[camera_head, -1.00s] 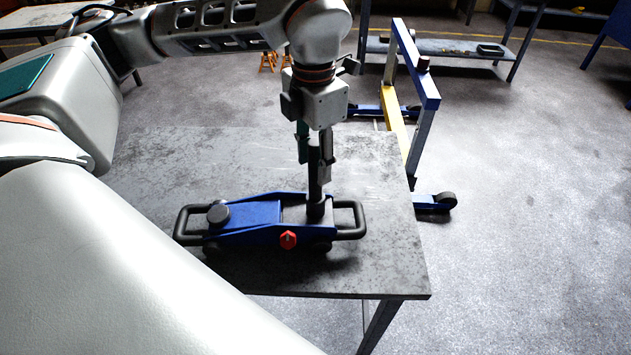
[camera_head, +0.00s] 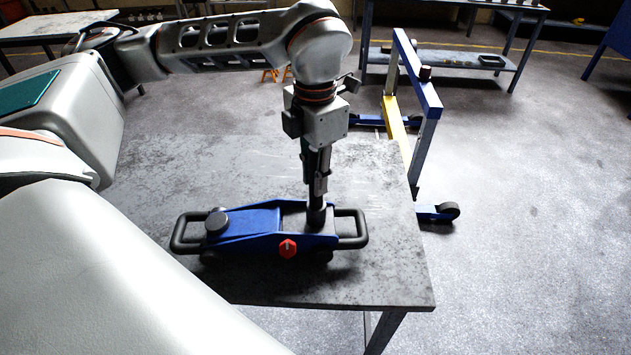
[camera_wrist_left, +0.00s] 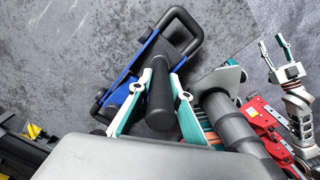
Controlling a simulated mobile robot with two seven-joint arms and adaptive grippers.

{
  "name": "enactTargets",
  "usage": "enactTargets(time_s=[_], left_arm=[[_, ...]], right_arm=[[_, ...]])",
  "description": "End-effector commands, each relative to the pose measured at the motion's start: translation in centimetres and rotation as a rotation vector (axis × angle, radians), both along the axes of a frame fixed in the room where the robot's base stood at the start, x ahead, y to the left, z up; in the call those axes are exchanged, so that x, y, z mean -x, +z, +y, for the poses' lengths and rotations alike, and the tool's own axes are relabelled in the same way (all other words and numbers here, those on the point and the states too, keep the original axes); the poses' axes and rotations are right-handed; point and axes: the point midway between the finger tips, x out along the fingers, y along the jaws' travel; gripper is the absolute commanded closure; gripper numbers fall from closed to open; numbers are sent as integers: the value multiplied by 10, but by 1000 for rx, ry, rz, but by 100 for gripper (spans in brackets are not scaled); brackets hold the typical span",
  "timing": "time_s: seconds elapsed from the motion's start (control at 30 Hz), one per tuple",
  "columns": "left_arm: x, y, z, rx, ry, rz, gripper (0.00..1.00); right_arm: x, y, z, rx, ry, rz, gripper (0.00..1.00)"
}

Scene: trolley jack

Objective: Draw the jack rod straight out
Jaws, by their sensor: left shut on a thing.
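The blue trolley jack (camera_head: 250,220) lies on the grey table, with a black loop handle at each end and a red knob on its near side. The dark jack rod (camera_head: 317,195) stands upright at the jack's right end, its lower end in the black socket (camera_head: 316,215). My left gripper (camera_head: 316,178) points down from above and is shut on the rod. In the left wrist view the rod (camera_wrist_left: 160,95) lies between the teal-and-white fingers. My right gripper (camera_wrist_left: 275,48) shows at the right of that view, fingers apart and empty.
The table (camera_head: 385,275) has bare room around the jack. A blue and yellow frame on wheels (camera_head: 415,100) stands just behind the table's right edge. A shelf bench (camera_head: 440,55) is at the back. A red object (camera_wrist_left: 265,120) shows in the left wrist view.

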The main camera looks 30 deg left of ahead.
Motion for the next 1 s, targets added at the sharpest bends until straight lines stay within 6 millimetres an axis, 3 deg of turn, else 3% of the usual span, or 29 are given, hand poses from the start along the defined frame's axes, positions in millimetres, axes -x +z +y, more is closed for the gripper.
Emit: enactTargets(time_s=[1.0], left_arm=[[0, 48, 0, 1, -1, -2, 100]], right_arm=[[-5, 40, 0, 0, 1, -15, 60]])
